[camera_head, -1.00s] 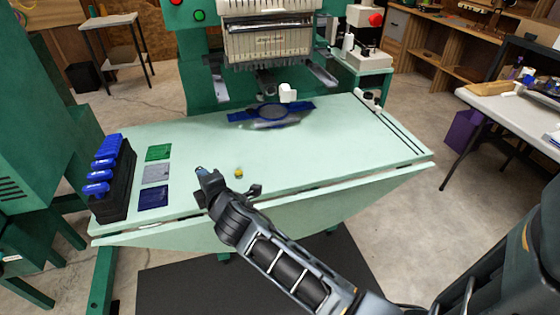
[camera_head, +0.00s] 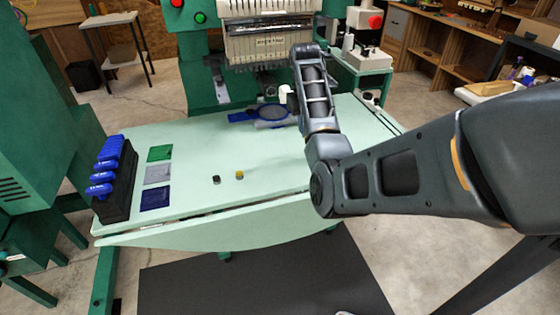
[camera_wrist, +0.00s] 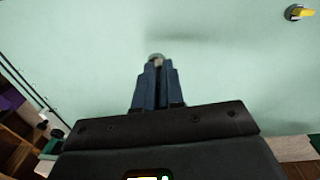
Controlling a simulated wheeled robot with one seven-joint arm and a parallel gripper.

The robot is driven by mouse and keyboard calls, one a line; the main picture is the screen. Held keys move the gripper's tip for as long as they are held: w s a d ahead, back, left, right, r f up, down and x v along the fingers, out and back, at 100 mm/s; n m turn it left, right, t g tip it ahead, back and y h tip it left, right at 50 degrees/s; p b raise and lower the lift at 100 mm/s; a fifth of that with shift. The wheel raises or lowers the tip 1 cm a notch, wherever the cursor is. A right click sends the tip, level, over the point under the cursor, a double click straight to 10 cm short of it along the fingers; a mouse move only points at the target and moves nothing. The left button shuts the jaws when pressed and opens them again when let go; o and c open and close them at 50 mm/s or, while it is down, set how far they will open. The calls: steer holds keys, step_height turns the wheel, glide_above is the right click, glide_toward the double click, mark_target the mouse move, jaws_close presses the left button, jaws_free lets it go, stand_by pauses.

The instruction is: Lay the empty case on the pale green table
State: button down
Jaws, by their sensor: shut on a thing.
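My gripper (camera_wrist: 158,66) is shut on a small silvery rounded thing, which looks like the case (camera_wrist: 156,57), in the wrist view. Only its end shows between the fingertips; I cannot see whether it is empty. The pale green table (camera_wrist: 90,40) fills the background, with a soft shadow near the fingertips. I cannot tell the height above it. The table (camera_head: 200,215) also shows in the head view. There my arm reaches up over its right part, and the fingertips cannot be made out.
A small yellow piece (camera_head: 239,174) and a small dark piece (camera_head: 216,180) lie on the table. A rack of blue cones (camera_head: 110,185) and three coloured patches (camera_head: 157,173) are at its left. The embroidery machine (camera_head: 268,42) and a blue hoop (camera_head: 262,114) are behind.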

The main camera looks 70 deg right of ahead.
steer(key=shift+s+r, duration=0.35)
steer(key=shift+r, duration=0.35)
steer(key=shift+w+a+m, duration=0.1)
steer(key=shift+a+m, duration=0.05)
steer(key=shift+m, duration=0.15)
glide_toward(272, 162)
steer(key=shift+s+a+f+b, duration=0.2)
steer(key=shift+a+f+b, duration=0.15)
steer(key=shift+f, duration=0.15)
steer(key=shift+w+a+f, duration=0.1)
steer(key=shift+f, duration=2)
steer(key=c, duration=1.2)
jaws_free()
steer(key=shift+c, duration=0.2)
